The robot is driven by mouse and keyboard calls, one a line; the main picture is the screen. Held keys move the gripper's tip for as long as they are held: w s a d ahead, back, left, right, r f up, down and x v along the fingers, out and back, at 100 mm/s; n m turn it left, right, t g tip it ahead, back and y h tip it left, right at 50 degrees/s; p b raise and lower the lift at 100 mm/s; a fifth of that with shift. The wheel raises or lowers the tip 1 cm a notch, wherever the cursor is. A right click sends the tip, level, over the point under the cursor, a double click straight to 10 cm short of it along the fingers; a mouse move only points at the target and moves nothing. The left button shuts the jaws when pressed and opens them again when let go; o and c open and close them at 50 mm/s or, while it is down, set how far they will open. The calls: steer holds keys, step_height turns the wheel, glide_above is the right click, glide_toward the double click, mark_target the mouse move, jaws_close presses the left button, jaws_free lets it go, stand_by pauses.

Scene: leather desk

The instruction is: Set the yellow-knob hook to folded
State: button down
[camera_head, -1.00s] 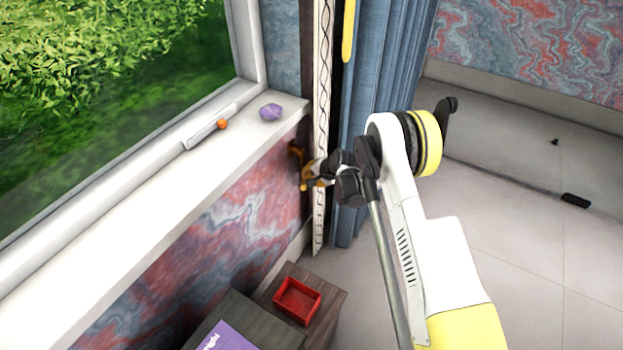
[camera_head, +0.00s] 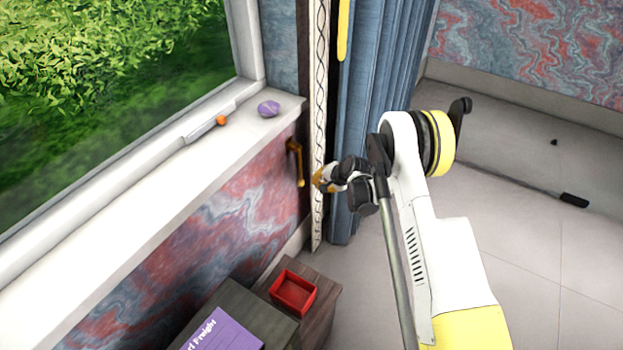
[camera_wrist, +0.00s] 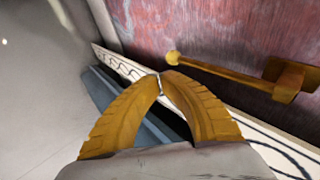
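The yellow-knob hook (camera_head: 297,163) is a brass-coloured piece on the marbled wall below the window sill's end. In the head view its bar points down from its mount, close to the wall. In the wrist view the hook's bar (camera_wrist: 225,73) runs from a square mount at the right to a round yellow knob (camera_wrist: 172,58). My gripper (camera_head: 318,180) is just right of the hook's lower end and apart from it. In the wrist view my gripper's (camera_wrist: 160,80) orange fingertips meet or nearly meet, with nothing held between them.
A patterned white strip (camera_head: 318,120) and a blue curtain (camera_head: 375,100) stand beside and behind my gripper. A purple stone (camera_head: 269,108) and an orange-tipped tool (camera_head: 208,128) lie on the sill (camera_head: 150,185). Below is a red tray (camera_head: 293,292) on a wooden cabinet.

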steer(key=s+d+p, duration=0.2)
steer(key=s+d, duration=0.3)
steer(key=shift+s+d+f, duration=0.15)
steer(key=shift+s, duration=0.05)
stand_by(0.4)
steer(key=s+d+r+n+h, duration=0.1)
steer(key=s+r, duration=0.2)
steer(key=r, duration=0.8)
steer(key=s+r+n+h, duration=0.1)
steer(key=s+r+n, duration=0.15)
steer(key=r, duration=0.75)
steer(key=s+d+r, duration=0.1)
steer(key=s+r, duration=0.3)
steer(key=r, duration=0.7)
steer(key=s+d+r+n+h, duration=0.1)
steer(key=s+r+n, duration=0.1)
steer(key=s, duration=1.1)
steer(key=s+d+r+n+h, duration=0.1)
steer(key=s+r, duration=0.4)
steer(key=s, duration=0.7)
steer(key=shift+s+d+r+n+t+h, duration=0.3)
steer(key=shift+s+n+t+h, duration=0.1)
steer(key=shift+n, duration=0.35)
